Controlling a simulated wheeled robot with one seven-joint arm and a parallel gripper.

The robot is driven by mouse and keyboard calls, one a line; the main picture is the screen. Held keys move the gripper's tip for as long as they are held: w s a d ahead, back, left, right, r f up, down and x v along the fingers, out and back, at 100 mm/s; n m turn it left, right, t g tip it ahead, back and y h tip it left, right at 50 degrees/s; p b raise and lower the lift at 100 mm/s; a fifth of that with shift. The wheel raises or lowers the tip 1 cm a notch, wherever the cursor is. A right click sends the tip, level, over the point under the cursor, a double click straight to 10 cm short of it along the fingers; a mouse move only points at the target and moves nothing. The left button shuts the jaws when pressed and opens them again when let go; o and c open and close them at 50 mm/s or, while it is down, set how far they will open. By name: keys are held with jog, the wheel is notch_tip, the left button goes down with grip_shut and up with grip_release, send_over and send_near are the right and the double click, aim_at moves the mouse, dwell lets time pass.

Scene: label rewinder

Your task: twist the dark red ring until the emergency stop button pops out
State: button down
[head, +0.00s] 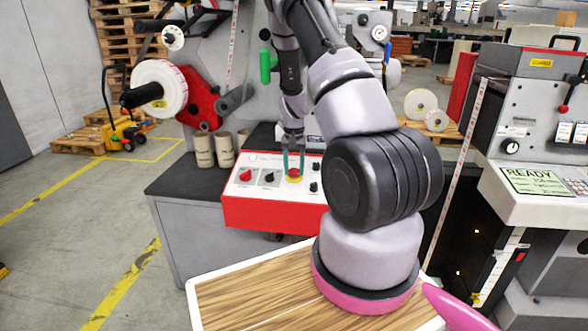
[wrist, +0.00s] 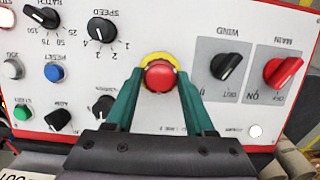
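The emergency stop button (wrist: 160,77) is a round red cap on a yellow disc (wrist: 151,57), on the white top of the control panel. A darker red edge shows around the cap in the wrist view; how far the button stands out I cannot tell. My gripper (wrist: 160,72) points down at it, with one green finger on each side of the cap. The fingers are apart, and thin gaps seem to show between them and the cap. In the head view the button (head: 293,175) is below my gripper (head: 293,160), partly hidden by the fingers.
The panel box (head: 262,211) has a red front. Near the button are a red MAIN knob (wrist: 284,71), a black WIND knob (wrist: 226,66) and a SPEED knob (wrist: 101,30). A blue RESET button (wrist: 54,73) and a green button (wrist: 22,113) lie left. Cardboard cores (head: 204,150) stand beside the panel.

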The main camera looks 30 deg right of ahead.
aim_at(300, 179)
jog(key=shift+m, duration=0.3)
jog(key=m, duration=0.3)
jog(key=shift+s+d+m+t+y, duration=0.1)
jog(key=shift+m+t+y, duration=0.2)
jog(key=shift+t+y, duration=0.1)
jog(key=shift+s+m+t+y, duration=0.1)
jog(key=shift+m+t+y, duration=0.3)
jog(key=shift+m, duration=1.5)
jog(key=shift+c, duration=1.3)
grip_release()
jog(key=shift+r, duration=0.1)
notch_tip(300, 179, up, 10)
jog(key=s+d, duration=0.1)
jog(key=shift+s+r, duration=0.15)
jog(key=shift+s, duration=0.2)
